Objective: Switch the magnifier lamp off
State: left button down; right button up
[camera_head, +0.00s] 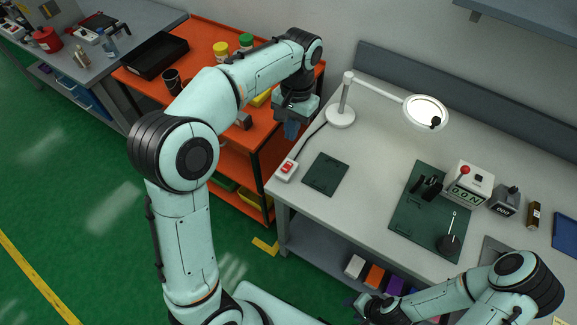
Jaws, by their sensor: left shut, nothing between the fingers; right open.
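The white magnifier lamp stands at the back left of the grey bench on a round base (341,118). Its ring head (427,113) reaches to the right and its rim looks bright, as if lit. A cord runs from the base to a white switch box with a red rocker (287,168) at the bench's left edge. My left gripper (291,131) is shut and empty, pointing down above and behind the switch box, apart from it. My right gripper (362,303) is low in front of the bench, away from the lamp; its fingers are small in view.
Dark green mats (325,174) lie on the bench. A white box with a red knob (469,183) and a small dark device (505,200) stand at the right. An orange cart (205,116) adjoins the bench's left side. The bench is bare between lamp and mats.

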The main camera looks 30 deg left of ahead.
pick_arm(q)
jog(key=shift+a+f, duration=0.1)
pick_arm(e)
jog(key=shift+a, duration=0.1)
pick_arm(q)
jog(key=shift+f, duration=0.1)
jog(key=b, duration=0.2)
send_near(286, 172)
jog(key=f, duration=0.5)
jog(key=shift+s+f, duration=0.35)
jog(key=shift+s, duration=0.05)
jog(key=shift+f, duration=0.55)
pick_arm(e)
jog(key=shift+s+f, duration=1.25)
jog(key=shift+f, duration=0.25)
